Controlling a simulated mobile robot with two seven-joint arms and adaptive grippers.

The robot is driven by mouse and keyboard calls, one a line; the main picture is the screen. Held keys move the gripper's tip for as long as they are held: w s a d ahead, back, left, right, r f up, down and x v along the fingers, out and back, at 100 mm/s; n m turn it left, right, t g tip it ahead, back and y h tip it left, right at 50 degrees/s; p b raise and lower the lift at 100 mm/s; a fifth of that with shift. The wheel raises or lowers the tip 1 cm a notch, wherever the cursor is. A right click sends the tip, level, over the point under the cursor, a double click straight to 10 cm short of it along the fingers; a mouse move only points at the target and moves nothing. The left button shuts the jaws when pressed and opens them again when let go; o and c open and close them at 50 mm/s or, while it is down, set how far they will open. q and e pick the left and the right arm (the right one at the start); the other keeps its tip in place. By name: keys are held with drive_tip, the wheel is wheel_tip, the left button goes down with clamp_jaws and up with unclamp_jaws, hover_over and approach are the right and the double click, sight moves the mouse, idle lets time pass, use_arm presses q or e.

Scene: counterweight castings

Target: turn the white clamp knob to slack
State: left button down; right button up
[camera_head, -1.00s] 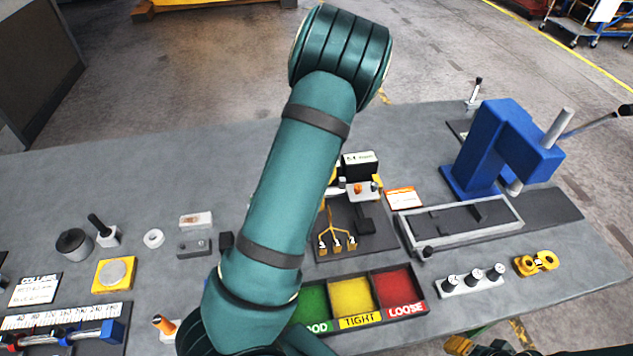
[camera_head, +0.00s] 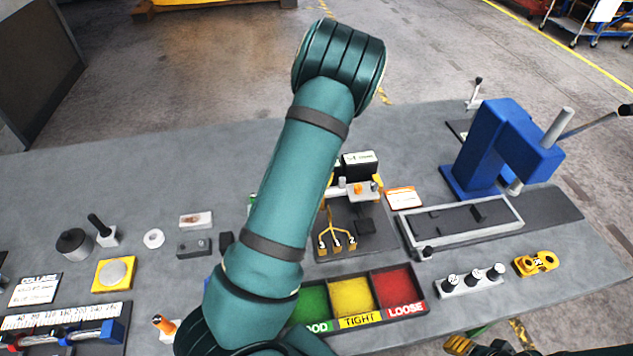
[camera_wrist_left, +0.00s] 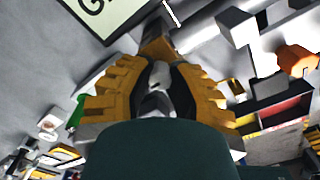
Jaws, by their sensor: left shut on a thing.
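The clamp fixture (camera_head: 366,192) stands on a dark plate in mid-table, partly covered by my left arm. It carries an orange knob and a display box (camera_head: 360,160). An orange knob (camera_wrist_left: 297,60) shows apart from the fingers.
A sorting tray (camera_head: 428,312) with green, yellow and red bins lies in front. A blue press (camera_head: 487,150) and a grey framed tray (camera_head: 460,238) stand right. A knob rack (camera_head: 468,287) and a yellow part (camera_head: 536,263) lie front right. Bare table lies back left.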

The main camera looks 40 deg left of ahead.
use_arm(q)
drive_tip(key=shift+n, duration=0.4)
drive_tip(key=n, duration=1.3)
drive_tip(key=shift+n, duration=2)
drive_tip(key=c, duration=0.8)
unclamp_jaws()
drive_tip(key=shift+c, duration=0.2)
